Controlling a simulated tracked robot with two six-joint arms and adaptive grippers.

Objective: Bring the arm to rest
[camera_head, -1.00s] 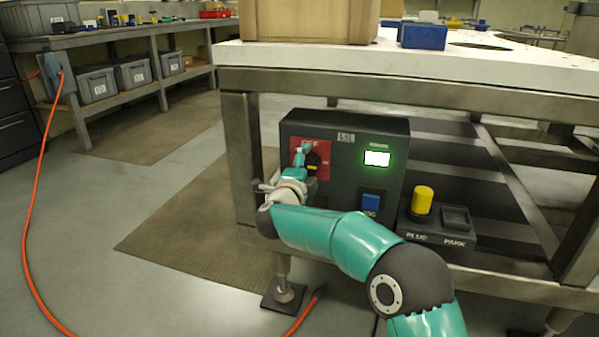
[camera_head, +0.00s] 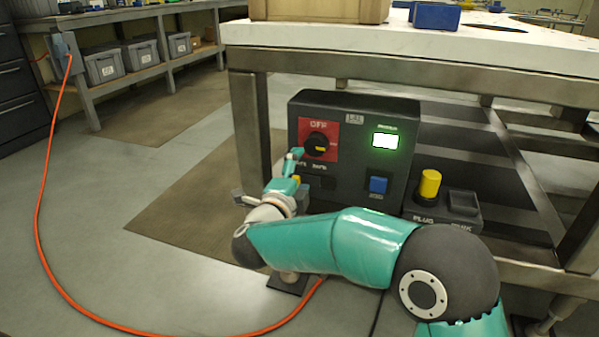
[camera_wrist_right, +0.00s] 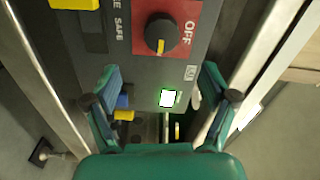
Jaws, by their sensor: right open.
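My right arm reaches across the front of a dark control box (camera_head: 345,150) under the table. Its gripper (camera_head: 294,160) is in front of the box's left side, just left of and below the rotary knob (camera_head: 318,145) on the red OFF plate (camera_head: 303,128). In the right wrist view the gripper (camera_wrist_right: 160,90) has its two teal fingers spread wide with nothing between them. The knob (camera_wrist_right: 161,33) shows beyond the fingertips, clear of both. The box's screen (camera_head: 385,141) glows pale green-white. My left gripper is not in view.
A blue button (camera_head: 378,185) is on the box. A yellow plug (camera_head: 429,184) stands in a small dark holder right of it. The white tabletop (camera_head: 380,42) overhangs the box, with a metal leg (camera_head: 250,130) at left. An orange cable (camera_head: 45,190) runs along the floor.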

